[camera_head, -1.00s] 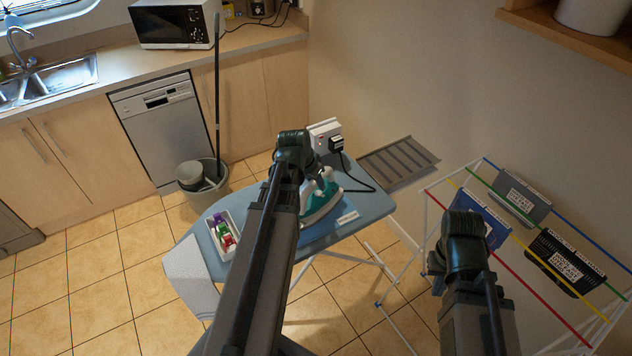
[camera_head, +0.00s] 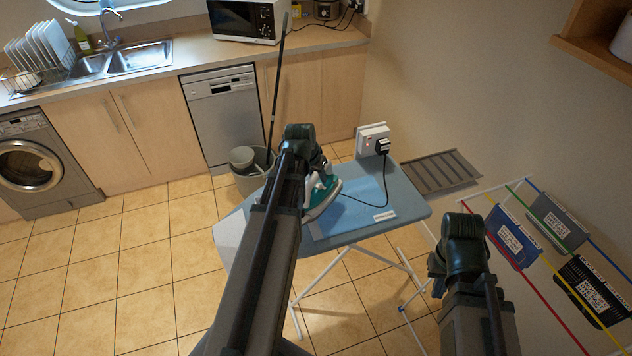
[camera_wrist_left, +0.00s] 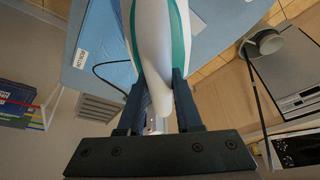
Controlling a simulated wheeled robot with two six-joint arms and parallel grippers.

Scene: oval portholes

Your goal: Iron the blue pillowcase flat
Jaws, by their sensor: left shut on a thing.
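The white and teal iron (camera_head: 325,196) is in my left gripper (camera_head: 308,178), over the left part of the blue pillowcase (camera_head: 362,200). In the left wrist view the fingers (camera_wrist_left: 158,85) are closed on both sides of the iron's white handle (camera_wrist_left: 155,40). I cannot tell whether the soleplate touches the cloth. The pillowcase lies on the blue-grey ironing board (camera_head: 412,206); its left part is hidden by the iron and my left arm. My right gripper (camera_head: 437,268) hangs right of the board, away from the iron; its fingers are too unclear to read.
A bucket (camera_head: 252,172) with a mop stands behind left. A drying rack (camera_head: 515,262) with baskets stands at the right. Tiled floor at the left is clear.

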